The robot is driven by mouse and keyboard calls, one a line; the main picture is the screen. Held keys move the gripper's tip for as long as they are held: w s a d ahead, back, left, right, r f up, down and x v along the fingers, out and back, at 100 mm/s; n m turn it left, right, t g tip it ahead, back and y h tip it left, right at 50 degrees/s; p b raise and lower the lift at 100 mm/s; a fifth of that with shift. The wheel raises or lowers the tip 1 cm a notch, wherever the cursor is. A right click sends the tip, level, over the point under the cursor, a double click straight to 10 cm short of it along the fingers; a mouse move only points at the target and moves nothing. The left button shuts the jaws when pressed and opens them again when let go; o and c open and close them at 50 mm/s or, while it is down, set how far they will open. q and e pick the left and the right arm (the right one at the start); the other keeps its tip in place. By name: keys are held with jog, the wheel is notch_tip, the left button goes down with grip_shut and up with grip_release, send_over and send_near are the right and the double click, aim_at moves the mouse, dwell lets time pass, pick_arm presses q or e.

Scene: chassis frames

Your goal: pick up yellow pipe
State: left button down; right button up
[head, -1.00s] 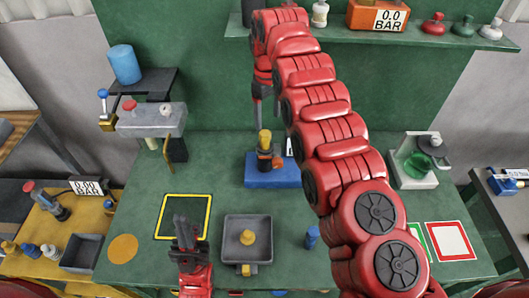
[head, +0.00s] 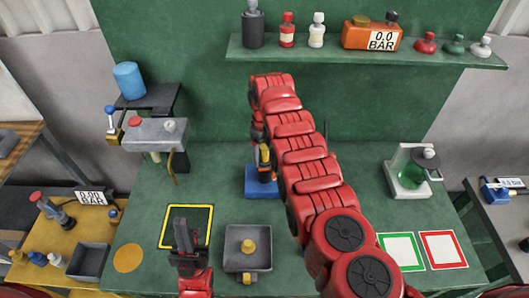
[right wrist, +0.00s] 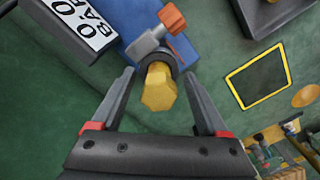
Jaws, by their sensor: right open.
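The yellow pipe (right wrist: 159,90) stands in a dark ring-shaped holder with a grey and orange valve fitting (right wrist: 160,30) on the blue base (right wrist: 182,48). In the right wrist view my right gripper (right wrist: 158,76) is open, with a finger on each side of the pipe and visible gaps. In the head view the pipe (head: 264,154) is partly hidden by my right arm, and the blue base (head: 261,187) shows below it. My left gripper (head: 184,238) is low at the left, near the yellow-framed square; its opening is unclear.
A grey tray (head: 233,263) with a yellow knob-like piece (head: 248,246) stands on the green bench. A pressure display (right wrist: 82,22) is close to my right gripper's left side. A shelf (head: 300,54) with bottles runs above the back.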

jog(key=shift+w+f, duration=0.15)
jog(key=shift+f, duration=0.05)
grip_shut()
jog(key=shift+r, duration=0.1)
jog(key=shift+r, duration=0.1)
dwell(0.4)
